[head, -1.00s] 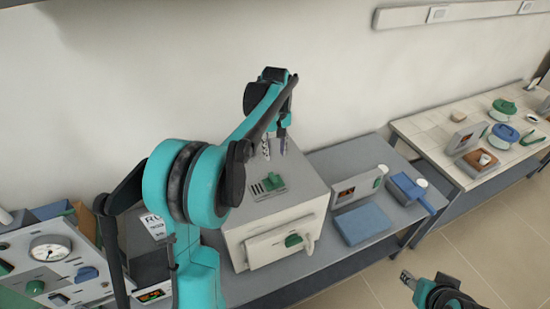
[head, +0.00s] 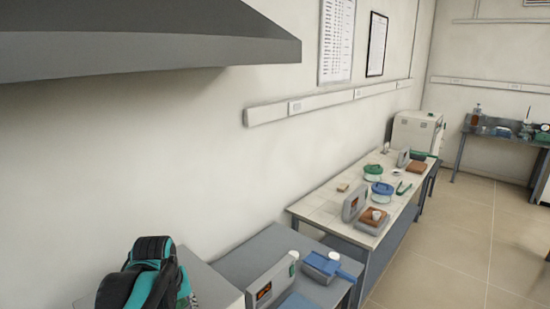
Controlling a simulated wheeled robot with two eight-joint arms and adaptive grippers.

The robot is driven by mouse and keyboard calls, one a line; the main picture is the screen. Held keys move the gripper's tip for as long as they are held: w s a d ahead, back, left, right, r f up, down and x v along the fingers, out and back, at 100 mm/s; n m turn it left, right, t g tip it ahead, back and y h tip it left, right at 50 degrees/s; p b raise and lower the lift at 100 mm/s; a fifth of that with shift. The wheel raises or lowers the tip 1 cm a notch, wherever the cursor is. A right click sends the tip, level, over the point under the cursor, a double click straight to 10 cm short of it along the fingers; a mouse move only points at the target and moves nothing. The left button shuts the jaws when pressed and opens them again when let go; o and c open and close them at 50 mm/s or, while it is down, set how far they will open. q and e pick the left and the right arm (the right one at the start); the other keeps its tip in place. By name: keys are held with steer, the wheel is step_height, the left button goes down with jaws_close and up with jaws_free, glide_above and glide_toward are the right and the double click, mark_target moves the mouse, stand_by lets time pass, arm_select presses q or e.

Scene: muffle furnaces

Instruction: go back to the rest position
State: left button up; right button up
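Part of my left arm (head: 145,278), teal and black, shows at the bottom left, in front of the white furnace (head: 208,290). Its gripper is hidden or out of the picture. My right arm and gripper are not in view. Only the top of the furnace shows, at the lower edge.
A grey control box (head: 272,284) and a blue-handled device (head: 328,267) stand on the grey bench (head: 255,247). The tiled table (head: 325,212) beyond holds green- and blue-lidded dishes. A grey hood (head: 150,40) hangs at upper left. The floor (head: 450,250) at right is clear.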

arm_select(q)
steer(key=s+d+f+m+t+b, duration=0.2)
steer(key=s+f+b, duration=0.3)
steer(key=f, duration=0.4)
steer(key=s+d+f+m+t+b, duration=0.2)
steer(key=s+d+f+m+b, duration=0.1)
steer(key=s+f+b, duration=0.3)
step_height(320, 180, down, 4)
steer(key=shift+s+d+r+m, duration=0.1)
steer(key=shift+s+d+m, duration=0.15)
steer(key=shift+s, duration=0.95)
